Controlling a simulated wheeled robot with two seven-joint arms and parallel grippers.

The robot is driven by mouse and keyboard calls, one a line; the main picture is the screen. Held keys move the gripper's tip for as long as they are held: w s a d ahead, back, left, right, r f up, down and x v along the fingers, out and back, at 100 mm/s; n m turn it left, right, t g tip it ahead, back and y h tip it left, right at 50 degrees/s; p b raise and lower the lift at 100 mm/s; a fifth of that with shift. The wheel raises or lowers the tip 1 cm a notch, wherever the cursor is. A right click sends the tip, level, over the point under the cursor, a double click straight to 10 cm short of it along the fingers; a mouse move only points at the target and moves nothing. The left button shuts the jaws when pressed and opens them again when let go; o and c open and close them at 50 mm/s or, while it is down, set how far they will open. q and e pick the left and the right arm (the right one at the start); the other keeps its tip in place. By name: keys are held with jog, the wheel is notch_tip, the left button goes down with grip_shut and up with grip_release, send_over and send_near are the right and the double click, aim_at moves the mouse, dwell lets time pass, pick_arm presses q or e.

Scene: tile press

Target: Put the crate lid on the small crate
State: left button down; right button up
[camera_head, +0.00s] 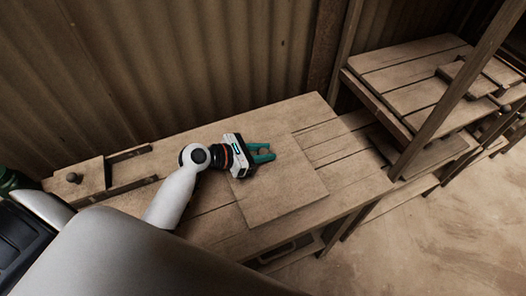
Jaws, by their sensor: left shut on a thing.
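A flat, square wooden board (285,190), which looks like the crate lid, is over the right part of the workbench. My left gripper (264,154) has teal fingers and is over the board's far left part, shut on it. The exact grip point is hidden, and I cannot tell whether the board lies flat on something or is held just above it. I cannot make out the small crate for certain. My right gripper is not in view.
A wooden plate with a round knob (73,178) and two dark rails is at the workbench's left end. The slatted workbench (345,150) has bare room right of the board. A wooden shelf rack (405,65) stands at the right, and a corrugated wall (190,60) behind.

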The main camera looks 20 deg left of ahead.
pick_arm(q)
jog(key=c, duration=1.4)
grip_release()
jog(key=o, duration=0.3)
jog(key=shift+r, duration=0.1)
